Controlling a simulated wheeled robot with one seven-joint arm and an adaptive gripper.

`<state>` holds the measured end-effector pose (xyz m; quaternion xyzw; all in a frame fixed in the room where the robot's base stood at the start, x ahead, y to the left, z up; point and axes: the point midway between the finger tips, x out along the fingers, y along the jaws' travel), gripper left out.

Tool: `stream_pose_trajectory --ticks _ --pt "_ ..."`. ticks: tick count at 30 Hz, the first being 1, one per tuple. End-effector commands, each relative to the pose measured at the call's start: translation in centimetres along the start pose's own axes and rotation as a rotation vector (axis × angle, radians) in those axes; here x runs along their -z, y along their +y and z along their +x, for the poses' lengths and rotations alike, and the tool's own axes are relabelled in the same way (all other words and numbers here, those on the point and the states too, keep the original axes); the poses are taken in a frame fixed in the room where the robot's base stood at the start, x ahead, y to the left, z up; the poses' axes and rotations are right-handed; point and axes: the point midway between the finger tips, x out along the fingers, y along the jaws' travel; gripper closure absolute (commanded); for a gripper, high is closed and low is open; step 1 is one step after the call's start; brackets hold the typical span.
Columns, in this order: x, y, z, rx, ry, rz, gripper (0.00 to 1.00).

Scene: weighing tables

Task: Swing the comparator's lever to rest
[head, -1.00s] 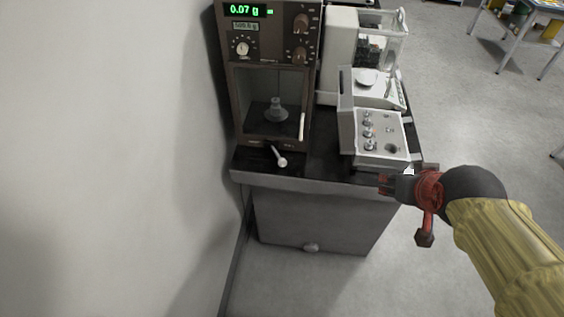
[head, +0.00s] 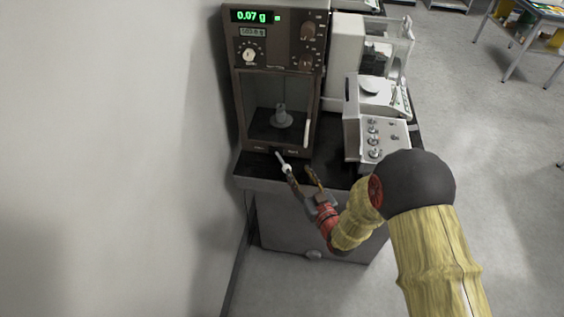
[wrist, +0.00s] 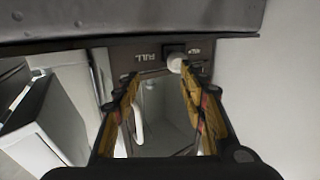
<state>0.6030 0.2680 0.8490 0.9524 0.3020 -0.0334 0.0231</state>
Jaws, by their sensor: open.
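The comparator (head: 228,100) is a tall dark brown instrument with a lit green 0.07 g readout and a glass-fronted chamber. Its lever (head: 281,158) sticks out low at the front and ends in a white knob, pointing toward me and slightly right. My gripper (head: 299,170) is open and empty at the lever, its left finger near the knob. In the wrist view the knob (wrist: 175,62) shows just by the tip of the right finger of my gripper (wrist: 160,73). An upside-down FULL label shows left of the lever's slot; the smaller label on the right is hard to read.
A grey box of metal weights (head: 351,129) and a white balance with a glass shield (head: 347,48) stand right of the comparator on the dark-topped table (head: 262,183). A plain wall (head: 110,150) is close on the left. Floor is open at right.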

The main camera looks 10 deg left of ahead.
Motion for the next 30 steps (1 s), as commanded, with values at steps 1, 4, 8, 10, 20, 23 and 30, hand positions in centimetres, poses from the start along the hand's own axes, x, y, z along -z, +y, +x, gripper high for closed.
stream_pose_trajectory --ticks 1,4,8,10,20,23,30 --pt "-0.9 -0.9 -0.3 0.017 0.021 0.008 0.58" --pt "-1.6 -2.0 -0.7 0.037 0.057 0.018 0.58" --pt "-1.8 -2.4 -0.6 0.046 0.077 0.022 0.58" --pt "-1.7 -2.5 0.0 0.047 0.080 0.022 0.58" --pt "-1.4 -2.7 4.9 0.046 0.079 0.021 0.58" --pt "-1.4 -2.8 5.9 0.046 0.077 0.022 0.58" --pt "-1.1 -2.7 6.8 0.045 0.077 0.022 0.58"
